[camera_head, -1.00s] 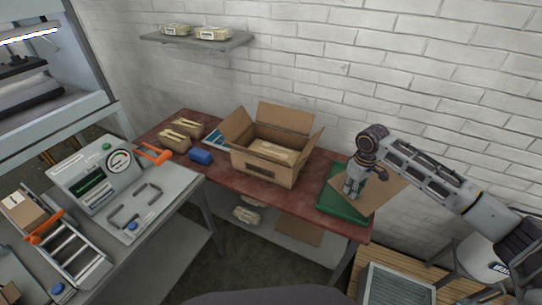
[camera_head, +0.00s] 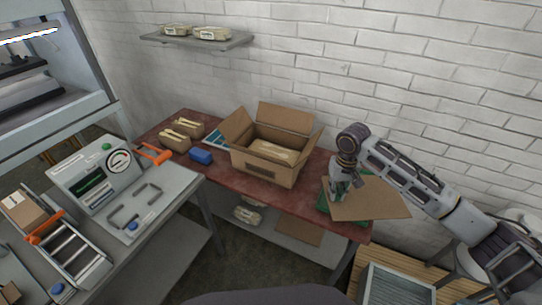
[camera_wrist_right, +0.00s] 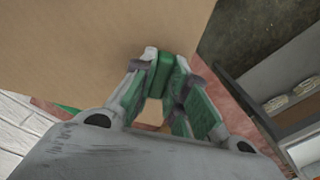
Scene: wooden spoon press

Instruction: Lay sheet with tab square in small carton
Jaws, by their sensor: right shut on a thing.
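My right gripper (camera_head: 340,188) is shut on the edge of a flat brown cardboard sheet (camera_head: 372,200), above the right end of the red table. In the right wrist view the sheet (camera_wrist_right: 90,45) fills the upper left, and the green-padded fingers (camera_wrist_right: 162,88) meet at its edge, by what may be its tab. The open carton (camera_head: 262,170) stands to the left of the gripper with its flaps spread. A pale packed item (camera_head: 272,150) lies inside it. My left gripper is not in view.
A green pad (camera_head: 324,207) lies mostly hidden under the sheet. Bare red tabletop (camera_head: 312,185) separates carton and gripper. A brick wall (camera_head: 400,90) rises behind.

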